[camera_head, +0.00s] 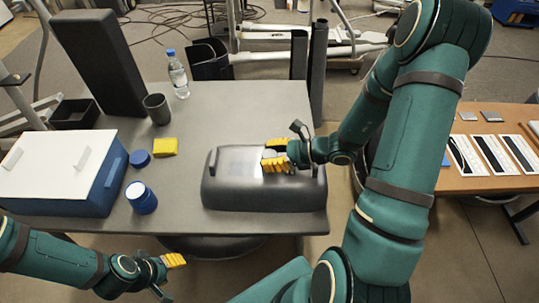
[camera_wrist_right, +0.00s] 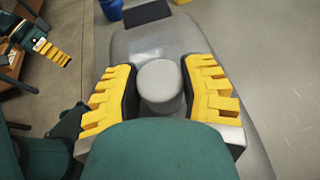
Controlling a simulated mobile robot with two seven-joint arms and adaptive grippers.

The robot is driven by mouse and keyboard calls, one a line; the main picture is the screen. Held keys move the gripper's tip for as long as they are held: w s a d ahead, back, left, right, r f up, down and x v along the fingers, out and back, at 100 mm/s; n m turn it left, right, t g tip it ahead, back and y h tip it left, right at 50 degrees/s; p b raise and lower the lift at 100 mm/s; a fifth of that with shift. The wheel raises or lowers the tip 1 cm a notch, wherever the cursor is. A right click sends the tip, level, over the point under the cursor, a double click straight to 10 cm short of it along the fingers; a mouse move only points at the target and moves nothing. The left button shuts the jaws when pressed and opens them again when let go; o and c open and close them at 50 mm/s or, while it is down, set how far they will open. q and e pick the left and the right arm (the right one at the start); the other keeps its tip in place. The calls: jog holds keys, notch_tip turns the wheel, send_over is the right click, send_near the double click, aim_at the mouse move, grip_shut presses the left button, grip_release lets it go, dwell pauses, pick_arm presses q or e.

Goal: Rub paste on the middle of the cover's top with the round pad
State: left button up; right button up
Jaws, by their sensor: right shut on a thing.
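The cover (camera_head: 222,192) is a dark grey rounded shell lying on the grey table, with a lighter patch on its top. My right gripper (camera_head: 276,164) is low over the cover's top. In the right wrist view its yellow fingers (camera_wrist_right: 160,90) are shut on the grey round pad (camera_wrist_right: 160,80), with the cover (camera_wrist_right: 150,42) behind it. The pad's underside is hidden, so I cannot tell whether it touches the cover. A blue jar (camera_head: 141,198) stands left of the cover, with a blue round lid-like piece (camera_head: 139,158) behind it. My left gripper (camera_head: 174,261) is in front of the table; its finger gap is unclear.
A yellow block (camera_head: 164,146), a dark cup (camera_head: 157,109) and a water bottle (camera_head: 178,75) stand farther back. A blue box with a white top (camera_head: 60,165) and a tall dark block (camera_head: 98,60) occupy the left. The grey table (camera_head: 225,105) is bare behind the cover.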

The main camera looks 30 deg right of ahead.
jog(key=shift+r+p, duration=1.8)
jog(key=shift+r, duration=0.8)
jog(key=shift+r+p, duration=1.15)
jog(key=shift+r, duration=0.4)
jog(key=shift+f, duration=0.1)
